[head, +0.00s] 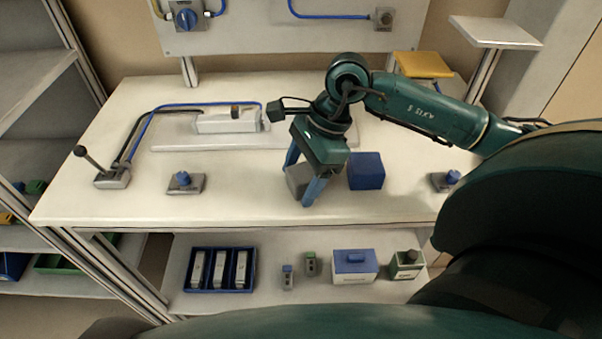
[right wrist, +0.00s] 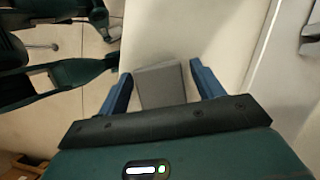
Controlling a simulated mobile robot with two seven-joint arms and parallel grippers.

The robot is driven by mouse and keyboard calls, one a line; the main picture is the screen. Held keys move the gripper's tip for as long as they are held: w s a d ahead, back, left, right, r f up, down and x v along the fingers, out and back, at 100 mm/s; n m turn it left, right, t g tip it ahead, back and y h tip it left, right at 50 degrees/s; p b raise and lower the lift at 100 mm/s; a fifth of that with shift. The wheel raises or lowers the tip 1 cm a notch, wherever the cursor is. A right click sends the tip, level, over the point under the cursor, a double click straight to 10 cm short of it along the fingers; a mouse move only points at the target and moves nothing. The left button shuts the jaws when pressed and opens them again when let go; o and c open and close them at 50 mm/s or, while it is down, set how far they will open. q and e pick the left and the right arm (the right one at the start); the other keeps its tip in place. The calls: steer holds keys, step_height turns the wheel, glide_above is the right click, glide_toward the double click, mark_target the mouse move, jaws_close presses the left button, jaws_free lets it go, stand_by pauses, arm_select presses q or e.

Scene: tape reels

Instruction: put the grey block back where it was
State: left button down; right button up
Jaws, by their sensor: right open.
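The grey block (head: 297,178) sits on the white table (head: 245,205), partly hidden behind my right gripper in the head view. My right gripper (head: 299,188) points down over it with its blue fingers apart. In the right wrist view the grey block (right wrist: 160,86) lies between the two open fingers of the right gripper (right wrist: 162,82), with a visible gap on the right side. Whether the left finger touches the block I cannot tell. My left gripper is not in the head view.
A blue block (head: 366,171) stands just right of my right gripper. A blue knob on a grey base (head: 184,182) and a lever (head: 110,172) are at the left. A white fixture (head: 228,121) stands behind. Bins and small boxes (head: 353,266) fill the lower shelf. The table's front middle is clear.

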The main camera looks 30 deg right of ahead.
steer(key=v, duration=1.2)
steer(key=shift+b, duration=0.4)
steer(key=shift+s+r, duration=0.1)
